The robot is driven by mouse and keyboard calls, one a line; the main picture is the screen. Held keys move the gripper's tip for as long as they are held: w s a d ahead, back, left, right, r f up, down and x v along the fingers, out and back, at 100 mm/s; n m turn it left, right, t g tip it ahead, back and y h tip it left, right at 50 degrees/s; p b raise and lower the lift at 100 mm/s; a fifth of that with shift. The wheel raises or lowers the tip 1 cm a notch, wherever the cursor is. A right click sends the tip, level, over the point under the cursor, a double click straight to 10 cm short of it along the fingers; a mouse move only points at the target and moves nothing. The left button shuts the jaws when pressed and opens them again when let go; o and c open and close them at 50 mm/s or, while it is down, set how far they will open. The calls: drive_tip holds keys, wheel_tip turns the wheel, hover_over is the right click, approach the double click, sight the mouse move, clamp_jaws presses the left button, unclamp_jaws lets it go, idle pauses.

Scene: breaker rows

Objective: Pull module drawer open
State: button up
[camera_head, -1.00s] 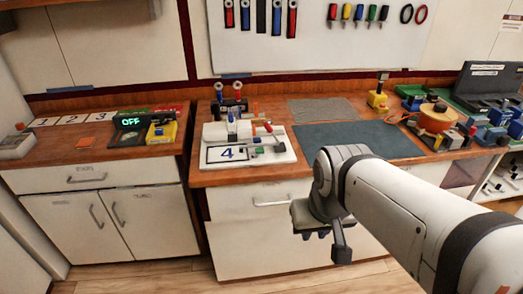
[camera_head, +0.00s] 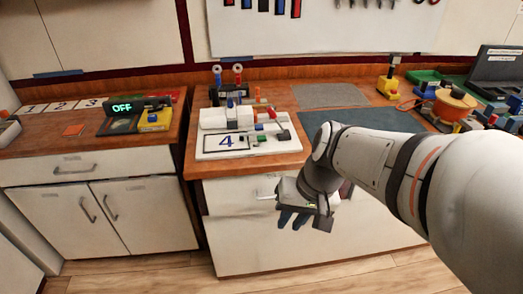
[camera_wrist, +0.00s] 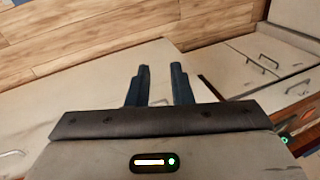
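The wide white drawer front (camera_head: 229,193) sits under the counter's right part, below the board marked 4. Its light bar handle (camera_head: 265,194) shows at the left edge of my gripper (camera_head: 294,222), which hides the rest of it. The drawer looks closed. My gripper hangs in front of the drawer front, its fingertips pointing down. In the wrist view, the two dark blue fingers of my gripper (camera_wrist: 161,75) stand apart with nothing between them, over a pale cabinet front. I cannot tell whether my gripper touches the handle.
A left cabinet (camera_head: 125,215) has a drawer and two doors with handles. The board marked 4 (camera_head: 235,147) carries small modules on the counter. A display reading OFF (camera_head: 126,104) stands at left. Free wooden floor (camera_head: 180,267) lies in front.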

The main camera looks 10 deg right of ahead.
drive_tip(key=w+a+f+m+t+y+b, duration=0.1)
drive_tip(key=w+f+m+y+b, duration=0.1)
drive_tip(key=w+f+y+b, duration=0.35)
drive_tip(key=w+a+f+m+t+y+b, duration=0.1)
drive_tip(key=w+f+m+y+b, duration=0.1)
drive_tip(key=w+f+b, duration=0.5)
drive_tip(key=w+d+f+m+t+y+b, duration=0.1)
drive_tip(key=w+d+f+m+t+b, duration=0.4)
drive_tip(key=w+d+f+t+b, duration=0.45)
drive_tip(key=shift+g, duration=0.55)
drive_tip(key=x, duration=0.2)
drive_tip(key=f+x, duration=0.1)
drive_tip(key=x, duration=0.4)
drive_tip(key=shift+w+d+f, duration=0.2)
drive_tip(key=shift+f, duration=0.05)
drive_tip(key=shift+c, duration=0.4)
clamp_jaws()
